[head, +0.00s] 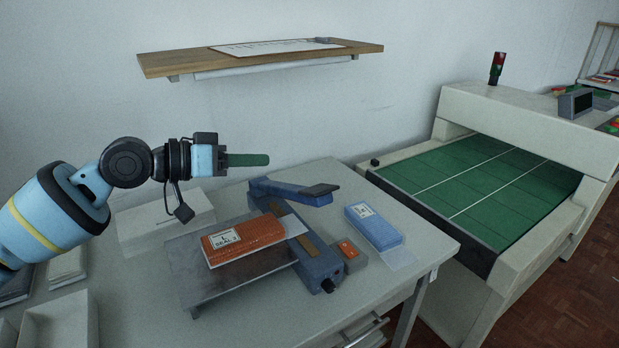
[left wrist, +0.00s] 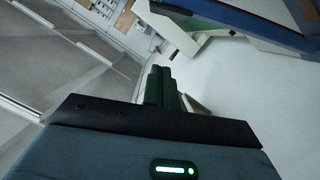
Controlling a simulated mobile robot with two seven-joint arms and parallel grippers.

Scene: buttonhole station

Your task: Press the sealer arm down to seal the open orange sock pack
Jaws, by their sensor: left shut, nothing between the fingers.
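The orange sock pack (head: 243,240) lies on the grey metal plate of the sealer, its right end with clear film reaching over the blue sealer base (head: 318,262). The blue sealer arm (head: 292,192) is raised and tilted above the base, with a dark handle at its right end. My left gripper (head: 262,160) is shut and empty, above and to the left of the sealer arm, apart from it. Its green fingers also show closed together in the left wrist view (left wrist: 162,88). My right gripper is not in view.
A blue pack (head: 374,226) lies right of the sealer, near a small grey box with an orange top (head: 347,250). A wooden shelf (head: 260,56) hangs on the wall above. A conveyor with a green belt (head: 480,185) stands to the right. White trays (head: 62,318) are at left.

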